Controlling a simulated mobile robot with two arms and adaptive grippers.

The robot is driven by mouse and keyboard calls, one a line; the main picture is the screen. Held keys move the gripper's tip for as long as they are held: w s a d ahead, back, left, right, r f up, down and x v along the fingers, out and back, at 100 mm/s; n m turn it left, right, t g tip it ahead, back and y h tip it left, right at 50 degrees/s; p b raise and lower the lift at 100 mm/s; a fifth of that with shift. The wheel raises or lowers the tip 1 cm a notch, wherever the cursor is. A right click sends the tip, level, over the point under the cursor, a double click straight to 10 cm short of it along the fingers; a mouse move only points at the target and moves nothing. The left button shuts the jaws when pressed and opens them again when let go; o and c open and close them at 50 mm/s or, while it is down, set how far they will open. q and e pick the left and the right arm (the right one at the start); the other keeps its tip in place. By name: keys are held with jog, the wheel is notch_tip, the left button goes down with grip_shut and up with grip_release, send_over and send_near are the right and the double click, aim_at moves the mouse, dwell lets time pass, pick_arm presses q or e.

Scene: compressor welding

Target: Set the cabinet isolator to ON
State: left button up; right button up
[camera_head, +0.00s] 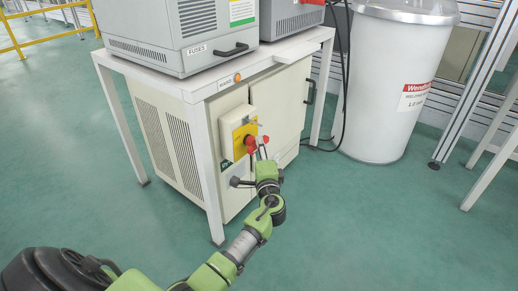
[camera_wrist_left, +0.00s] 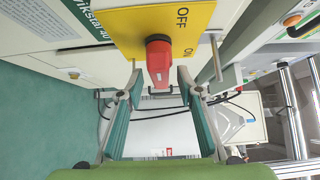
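The cabinet isolator has a yellow plate (camera_head: 240,137) on the front of the cream cabinet (camera_head: 289,105) under the bench. In the left wrist view the yellow plate (camera_wrist_left: 127,28) carries the words OFF and ON, with ON nearer my gripper. The red isolator handle (camera_wrist_left: 158,58) sticks out from the plate towards the camera; its exact setting is hard to tell. My left gripper (camera_wrist_left: 160,80) is open, with one finger on each side of the handle's outer end and visible gaps. In the head view my left gripper (camera_head: 259,157) is at the isolator. My right gripper is not in view.
The white bench (camera_head: 208,90) carries grey machines, one labelled FUSES (camera_head: 183,35). A black cable (camera_head: 346,70) hangs beside the cabinet. A large white bin (camera_head: 390,90) stands to the right. The green floor (camera_head: 350,230) in front is clear.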

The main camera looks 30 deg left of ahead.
pick_arm(q)
jog(key=shift+x, duration=1.25)
jog(key=c, duration=0.8)
jog(key=shift+c, duration=0.2)
